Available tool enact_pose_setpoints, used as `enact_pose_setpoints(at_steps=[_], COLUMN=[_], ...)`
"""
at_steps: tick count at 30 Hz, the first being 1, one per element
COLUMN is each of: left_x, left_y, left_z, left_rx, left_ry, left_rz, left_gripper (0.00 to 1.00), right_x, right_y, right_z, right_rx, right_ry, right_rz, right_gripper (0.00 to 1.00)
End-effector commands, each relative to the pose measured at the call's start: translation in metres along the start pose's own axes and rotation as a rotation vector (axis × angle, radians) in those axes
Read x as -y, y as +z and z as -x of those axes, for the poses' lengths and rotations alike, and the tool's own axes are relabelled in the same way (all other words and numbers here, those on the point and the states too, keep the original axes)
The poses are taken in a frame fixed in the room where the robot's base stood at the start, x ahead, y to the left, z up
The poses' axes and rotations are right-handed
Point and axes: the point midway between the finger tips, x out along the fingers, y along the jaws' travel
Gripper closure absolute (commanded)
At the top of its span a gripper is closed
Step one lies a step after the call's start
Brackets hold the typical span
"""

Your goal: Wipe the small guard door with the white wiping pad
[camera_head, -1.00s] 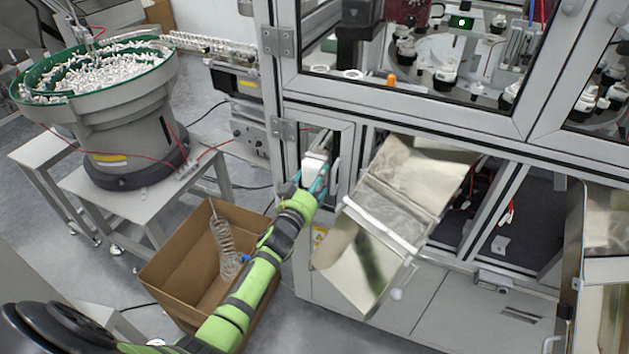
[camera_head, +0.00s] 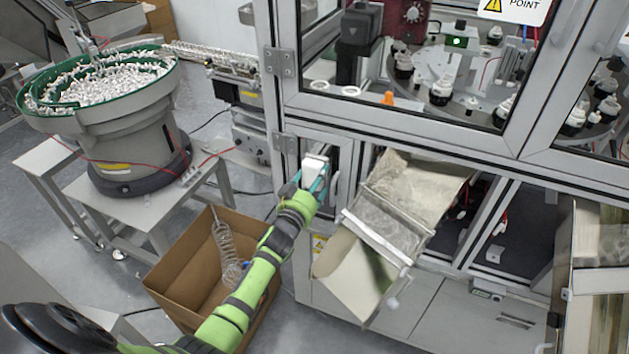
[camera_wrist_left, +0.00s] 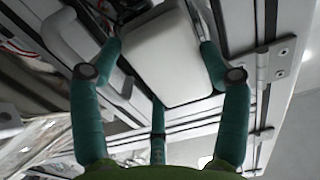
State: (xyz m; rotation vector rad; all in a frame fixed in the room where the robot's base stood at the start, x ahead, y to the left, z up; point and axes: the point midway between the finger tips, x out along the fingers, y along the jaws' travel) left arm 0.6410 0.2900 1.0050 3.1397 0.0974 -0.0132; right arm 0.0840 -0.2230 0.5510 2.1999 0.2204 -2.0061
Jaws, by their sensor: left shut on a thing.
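The small guard door (camera_head: 345,161) is a narrow grey-framed door with a handle and hinges, low on the machine's left front. My left gripper (camera_head: 314,181) is shut on the white wiping pad (camera_head: 315,163), in front of the door's upper part. In the left wrist view, the teal fingers of my left gripper (camera_wrist_left: 160,60) sit around the edges of the white pad (camera_wrist_left: 165,58), with the door's hinge side to the right and a handle to the left. The pad covers much of the door; whether it touches is unclear. My right gripper is not in view.
A metal chute (camera_head: 372,242) sticks out close right of the door. A cardboard box (camera_head: 180,272) with a coil stands on the floor below my left arm. A green-rimmed bowl feeder (camera_head: 158,92) stands left.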

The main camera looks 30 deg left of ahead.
Motion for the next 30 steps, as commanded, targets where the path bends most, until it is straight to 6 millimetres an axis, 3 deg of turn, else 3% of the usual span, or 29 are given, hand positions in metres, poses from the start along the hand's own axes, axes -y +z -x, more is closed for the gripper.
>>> enact_pose_setpoints(at_steps=[3,11,19,30], left_x=[0.0,0.0,0.0,0.0], left_y=[-0.016,-0.023,-0.042,-0.033], left_z=[-0.002,-0.002,0.0,0.0], left_rx=[-0.008,-0.01,-0.011,-0.007], left_ry=[0.001,0.002,0.002,0.001], left_rz=[0.0,0.0,-0.001,0.0], left_gripper=[0.5,0.5,0.5,0.5], right_x=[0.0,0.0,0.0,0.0], right_y=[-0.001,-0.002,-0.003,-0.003], right_z=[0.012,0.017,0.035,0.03], right_rx=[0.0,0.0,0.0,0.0], right_ry=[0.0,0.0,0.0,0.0], right_rz=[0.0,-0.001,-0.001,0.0], right_gripper=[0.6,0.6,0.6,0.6])
